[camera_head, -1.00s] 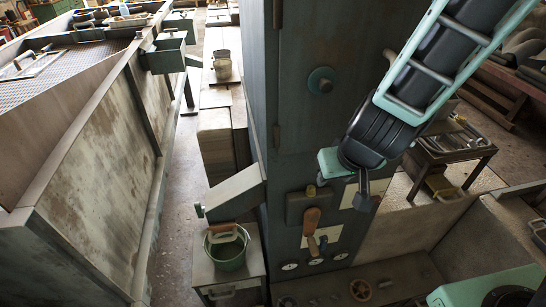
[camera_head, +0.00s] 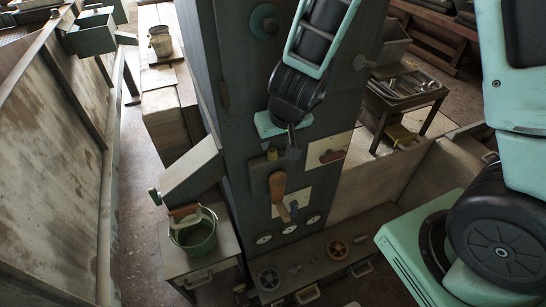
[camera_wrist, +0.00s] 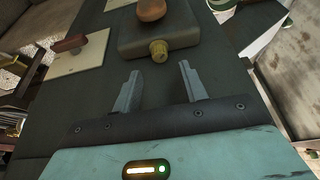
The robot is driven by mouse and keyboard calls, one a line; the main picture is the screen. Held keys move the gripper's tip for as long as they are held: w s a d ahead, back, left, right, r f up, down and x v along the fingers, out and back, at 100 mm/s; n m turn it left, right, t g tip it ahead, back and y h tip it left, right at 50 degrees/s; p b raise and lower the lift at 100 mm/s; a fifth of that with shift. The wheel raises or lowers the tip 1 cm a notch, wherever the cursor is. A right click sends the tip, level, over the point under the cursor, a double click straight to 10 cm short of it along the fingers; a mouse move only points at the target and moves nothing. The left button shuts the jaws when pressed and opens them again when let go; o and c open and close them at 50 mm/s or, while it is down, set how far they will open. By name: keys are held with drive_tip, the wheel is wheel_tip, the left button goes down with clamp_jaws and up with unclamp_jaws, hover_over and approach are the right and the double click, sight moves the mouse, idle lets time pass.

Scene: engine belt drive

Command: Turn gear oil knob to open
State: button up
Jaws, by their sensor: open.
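My gripper (camera_head: 292,145) is in front of the upper part of the dark control panel, with its two fingers open and empty. The fingers also show in the wrist view (camera_wrist: 158,88). A small brass knob (camera_wrist: 159,51) sticks out of a dark box (camera_wrist: 130,40), beyond and between the fingertips, apparently untouched. This knob (camera_head: 271,154) also shows in the head view, just left of the gripper. An orange-brown handle (camera_head: 277,186) is on the same box, below the knob. No readable label shows which control is the gear oil knob.
A red-brown handle (camera_head: 332,155) sits on a pale plate to the right. A blue-grey lever (camera_head: 293,206) and several gauges (camera_head: 289,229) are lower on the panel. A green bucket (camera_head: 198,240) stands on a cabinet to the left.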

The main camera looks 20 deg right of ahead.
sight(272, 150)
drive_tip(key=b+x, duration=0.1)
drive_tip(key=x, duration=0.4)
drive_tip(key=shift+w+f+b, duration=0.15)
drive_tip(key=shift+f+b, duration=0.1)
drive_tip(key=shift+b, duration=0.15)
